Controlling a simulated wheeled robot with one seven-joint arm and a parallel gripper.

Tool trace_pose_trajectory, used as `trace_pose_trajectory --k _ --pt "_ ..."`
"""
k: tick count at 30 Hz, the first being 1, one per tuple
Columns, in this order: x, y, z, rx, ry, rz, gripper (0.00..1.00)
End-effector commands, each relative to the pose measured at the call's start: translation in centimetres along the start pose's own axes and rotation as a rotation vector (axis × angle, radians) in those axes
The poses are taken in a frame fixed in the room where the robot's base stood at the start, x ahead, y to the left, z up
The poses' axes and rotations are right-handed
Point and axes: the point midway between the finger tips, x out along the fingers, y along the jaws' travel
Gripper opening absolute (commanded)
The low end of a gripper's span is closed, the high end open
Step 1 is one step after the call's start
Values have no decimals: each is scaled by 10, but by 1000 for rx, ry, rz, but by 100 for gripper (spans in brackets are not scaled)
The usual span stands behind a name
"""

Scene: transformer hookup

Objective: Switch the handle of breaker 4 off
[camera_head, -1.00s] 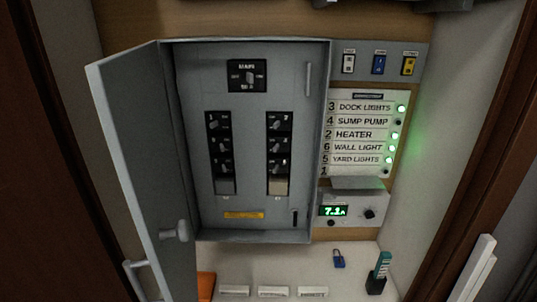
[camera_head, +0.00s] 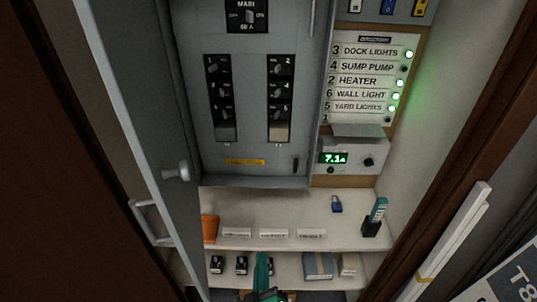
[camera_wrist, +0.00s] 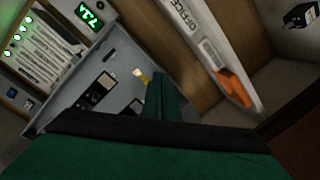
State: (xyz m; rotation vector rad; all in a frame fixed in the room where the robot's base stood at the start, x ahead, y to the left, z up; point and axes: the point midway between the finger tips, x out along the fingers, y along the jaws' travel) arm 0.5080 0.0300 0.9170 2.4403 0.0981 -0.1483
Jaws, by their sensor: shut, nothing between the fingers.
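The grey breaker panel (camera_head: 213,165) stands open in the head view, with two columns of black breakers. Breaker 4 (camera_head: 280,88) appears to be the middle one of the right column; its handle is too small for me to tell its position surely. The directory (camera_head: 365,79) lists 4 as SUMP PUMP, and the lamp beside that line is dark. My gripper (camera_head: 262,262), with green fingers, is low in front of the shelves, well below the breakers. In the wrist view its fingers (camera_wrist: 161,82) are shut and empty, with the tilted panel (camera_wrist: 125,70) beyond them.
The panel door (camera_head: 130,110) stands open at left, its knob (camera_head: 177,172) sticking out. A meter box (camera_head: 350,155) sits right of the panel. The shelf below holds a blue padlock (camera_head: 336,204), a teal tool in a black holder (camera_head: 371,226) and an orange item (camera_head: 209,229).

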Motion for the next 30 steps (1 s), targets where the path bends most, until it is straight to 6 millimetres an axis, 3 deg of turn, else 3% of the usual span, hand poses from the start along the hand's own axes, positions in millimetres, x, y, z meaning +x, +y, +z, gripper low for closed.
trace_pose_trajectory --k 6,15,30 --pt "42 25 -35 -127 19 18 0" --pt "87 62 -88 -302 32 39 0" --pt "135 138 -190 -589 38 90 0"
